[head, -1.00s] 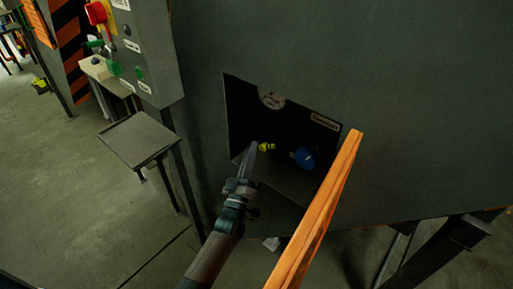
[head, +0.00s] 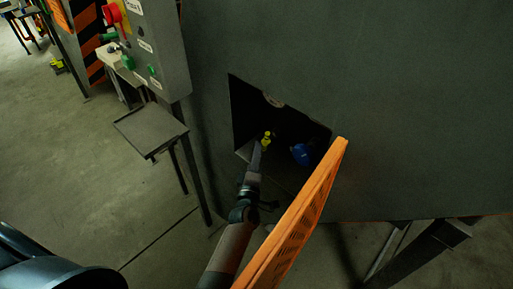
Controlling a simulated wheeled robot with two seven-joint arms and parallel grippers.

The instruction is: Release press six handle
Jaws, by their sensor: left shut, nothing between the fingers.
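A dark square opening in the grey press housing (head: 400,110) holds a small yellow handle (head: 266,138) and a round blue part (head: 301,154). The yellow handle looks roughly upright. My left gripper (head: 256,153) reaches into the opening from below, shut and empty. Its fingertips are just below and left of the yellow handle; I cannot tell whether they touch it. My right gripper is not in view.
An orange perforated door (head: 297,222) stands open along the right side of my left arm. A control box with a red switch (head: 113,13) and a small grey shelf (head: 150,131) stand at the left.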

